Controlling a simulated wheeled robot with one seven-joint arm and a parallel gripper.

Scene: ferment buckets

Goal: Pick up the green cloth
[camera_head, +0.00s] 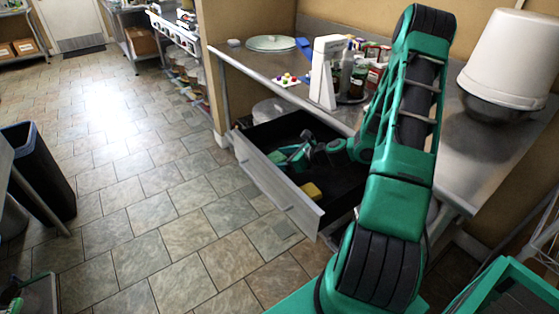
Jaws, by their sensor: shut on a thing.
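My gripper (286,153) is inside an open drawer (272,175) under the metal counter, low over its dark floor. It is shut on a small green patch, which looks like the green cloth (277,157), at the left of my gripper. The cloth is small and partly hidden by my gripper, so its shape and whether it is clear of the drawer floor cannot be told.
A yellow item (311,191) lies in the drawer near its front panel. The counter (272,61) above holds a plate (271,43), a white stand (326,72), bottles and a white bucket (508,58). A dark bin (38,170) stands left. The tiled floor between is clear.

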